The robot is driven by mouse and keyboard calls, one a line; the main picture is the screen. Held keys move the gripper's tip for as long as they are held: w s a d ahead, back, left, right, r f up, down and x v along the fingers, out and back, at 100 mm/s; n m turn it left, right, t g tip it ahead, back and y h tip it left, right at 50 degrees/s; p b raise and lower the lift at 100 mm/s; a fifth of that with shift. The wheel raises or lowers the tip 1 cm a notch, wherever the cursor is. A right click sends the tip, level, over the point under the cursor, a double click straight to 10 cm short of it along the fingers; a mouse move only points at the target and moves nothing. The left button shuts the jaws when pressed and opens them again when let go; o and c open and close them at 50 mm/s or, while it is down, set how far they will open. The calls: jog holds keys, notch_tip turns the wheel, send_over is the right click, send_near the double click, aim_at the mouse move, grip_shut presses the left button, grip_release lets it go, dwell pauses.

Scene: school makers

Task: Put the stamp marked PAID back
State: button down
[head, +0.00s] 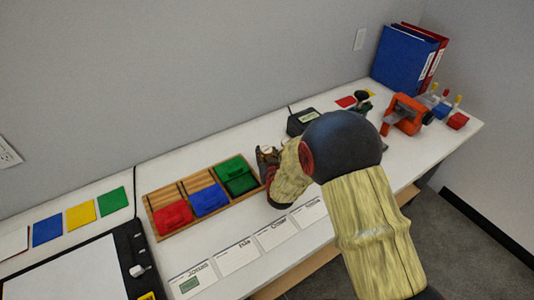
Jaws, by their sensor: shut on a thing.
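My gripper (266,158) is at the right end of the wooden tray, beside the green ink pad (236,172). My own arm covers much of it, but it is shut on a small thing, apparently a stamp. The held thing is mostly hidden, and no PAID marking is readable. A red pad (173,217) and a blue pad (209,200) sit left of the green one in the wooden tray (152,208). Several stamp-like pieces with upright handles, including a red block (458,121), stand at the far right end of the table.
Name cards line the front edge; the leftmost card (192,281) bears a green mark. A black device (302,121) stands behind my arm. An orange device (405,113) and binders (403,58) are at the right. A black-framed board (75,272) lies front left.

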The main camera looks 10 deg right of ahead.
jog(key=shift+f, duration=0.3)
jog(key=c, duration=1.2)
grip_release()
jog(key=shift+f, duration=0.1)
jog(key=shift+s, duration=0.1)
